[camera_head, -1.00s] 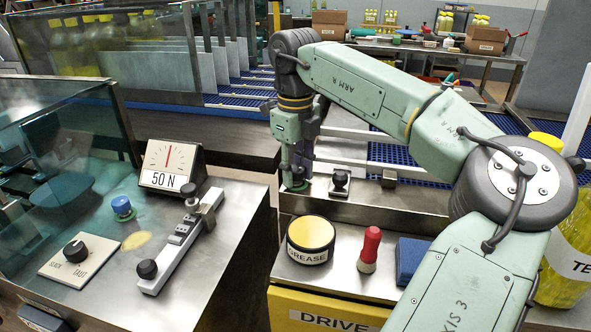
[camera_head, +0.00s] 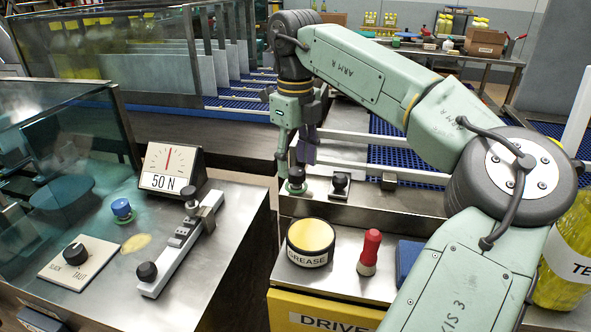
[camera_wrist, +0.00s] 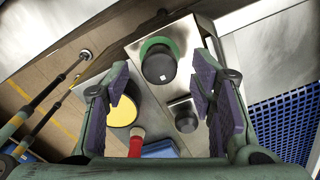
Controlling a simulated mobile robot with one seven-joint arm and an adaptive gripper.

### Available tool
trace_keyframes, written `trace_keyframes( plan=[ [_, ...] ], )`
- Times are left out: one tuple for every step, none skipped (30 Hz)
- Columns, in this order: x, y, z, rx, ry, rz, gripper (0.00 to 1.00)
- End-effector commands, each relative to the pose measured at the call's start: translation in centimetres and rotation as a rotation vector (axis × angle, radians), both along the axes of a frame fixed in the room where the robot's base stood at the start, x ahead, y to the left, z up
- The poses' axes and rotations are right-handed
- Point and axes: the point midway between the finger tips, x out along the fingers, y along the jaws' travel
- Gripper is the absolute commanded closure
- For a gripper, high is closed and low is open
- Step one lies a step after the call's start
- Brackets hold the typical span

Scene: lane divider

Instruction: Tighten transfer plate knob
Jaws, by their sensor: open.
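A black knob with a green ring around its base (camera_head: 296,175) stands on the metal ledge behind the drive cabinet. A second black knob (camera_head: 340,180) stands on a light plate just right of it. My gripper (camera_head: 293,163) is open and empty, with its fingers above and around the top of the green-ringed knob. The second knob (camera_wrist: 186,120) appears nearer the right finger. I cannot tell which knob is the transfer plate's.
A yellow-topped grease tin (camera_head: 310,238), a red-handled object (camera_head: 369,252) and a blue block (camera_head: 408,258) stand on the cabinet in front. The left console holds a 50 N gauge (camera_head: 171,167), a selector dial (camera_head: 75,252) and a slide bar (camera_head: 180,245). A small dark block (camera_head: 388,182) sits right of the knobs.

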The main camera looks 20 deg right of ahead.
Motion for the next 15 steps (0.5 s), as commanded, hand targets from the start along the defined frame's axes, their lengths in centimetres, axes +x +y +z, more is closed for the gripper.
trace_keyframes(
  plan=[
    [0.1, 0.0, 1.2, -0.002, -0.002, -0.001, 0.49],
    [0.1, 0.1, 1.9, -0.002, -0.003, 0.000, 0.49],
    [0.1, 0.1, 2.8, -0.002, -0.003, 0.001, 0.49],
    [0.1, 0.1, 3.5, -0.002, -0.003, 0.001, 0.49],
    [0.1, 0.1, 4.1, 0.000, -0.004, 0.000, 0.49],
    [0.1, 0.1, 4.9, -0.001, -0.003, 0.000, 0.49],
    [0.1, 0.1, 5.5, -0.001, -0.003, 0.000, 0.49],
    [0.1, 0.1, 6.0, -0.001, -0.003, 0.001, 0.49],
    [0.0, 0.1, 6.6, -0.001, -0.003, 0.001, 0.49],
    [0.1, 0.1, 7.1, -0.001, -0.003, 0.001, 0.49],
    [0.1, 0.0, 7.4, -0.001, -0.003, 0.000, 0.49],
    [0.0, 0.1, 7.9, -0.001, -0.002, 0.001, 0.49],
    [0.0, 0.1, 8.1, -0.001, -0.002, 0.000, 0.49],
    [0.1, 0.1, 8.4, -0.001, -0.002, 0.001, 0.49],
    [0.0, 0.1, 8.6, -0.001, -0.002, 0.001, 0.49]
  ],
)
